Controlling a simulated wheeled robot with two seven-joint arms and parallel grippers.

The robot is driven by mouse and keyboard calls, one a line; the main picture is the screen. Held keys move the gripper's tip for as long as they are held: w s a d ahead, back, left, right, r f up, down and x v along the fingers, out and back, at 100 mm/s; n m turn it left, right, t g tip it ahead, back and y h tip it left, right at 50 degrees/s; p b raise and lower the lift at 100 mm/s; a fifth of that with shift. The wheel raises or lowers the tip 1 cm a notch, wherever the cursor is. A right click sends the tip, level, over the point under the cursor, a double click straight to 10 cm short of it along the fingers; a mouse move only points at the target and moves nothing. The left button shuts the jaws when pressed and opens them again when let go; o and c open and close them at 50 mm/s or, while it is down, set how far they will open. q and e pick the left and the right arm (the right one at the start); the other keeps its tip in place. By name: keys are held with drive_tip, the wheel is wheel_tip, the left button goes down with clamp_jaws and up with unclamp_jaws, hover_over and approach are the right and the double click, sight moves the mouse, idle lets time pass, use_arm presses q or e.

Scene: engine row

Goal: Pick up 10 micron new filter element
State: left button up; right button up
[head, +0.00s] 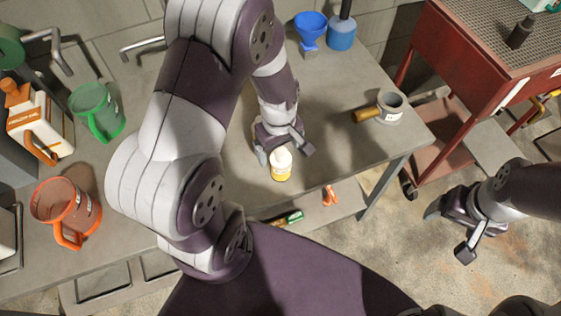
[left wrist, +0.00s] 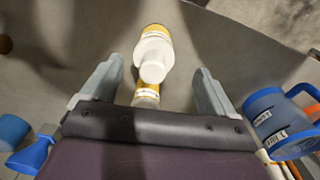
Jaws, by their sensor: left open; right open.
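A small white and yellow cylindrical piece (head: 280,165) stands near the front edge of the grey workbench. I cannot read its label, so I cannot tell whether it is the 10 micron filter element. My left gripper (head: 285,151) is open right beside it. In the left wrist view the white and yellow piece (left wrist: 153,52) shows ahead between the spread fingers of my left gripper (left wrist: 158,85), with clear gaps at both sides. A second yellow and white part shows just below it, partly hidden. My right gripper (head: 449,231) is open and empty over the floor, right of the bench.
A red cart (head: 470,55) stands at right.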

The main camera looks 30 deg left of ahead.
sight(281, 151)
use_arm(q)
drive_tip(key=f, duration=0.2)
drive_tip(key=w+f, duration=0.1)
drive_tip(key=f, duration=0.1)
drive_tip(key=shift+w+f, duration=0.15)
drive_tip(key=shift+f, duration=0.1)
drive_tip(key=shift+s, duration=0.3)
drive_tip(key=shift+w, duration=0.15)
drive_tip(key=c, duration=1.2)
use_arm(e)
drive_tip(key=shift+w+r, duration=0.35)
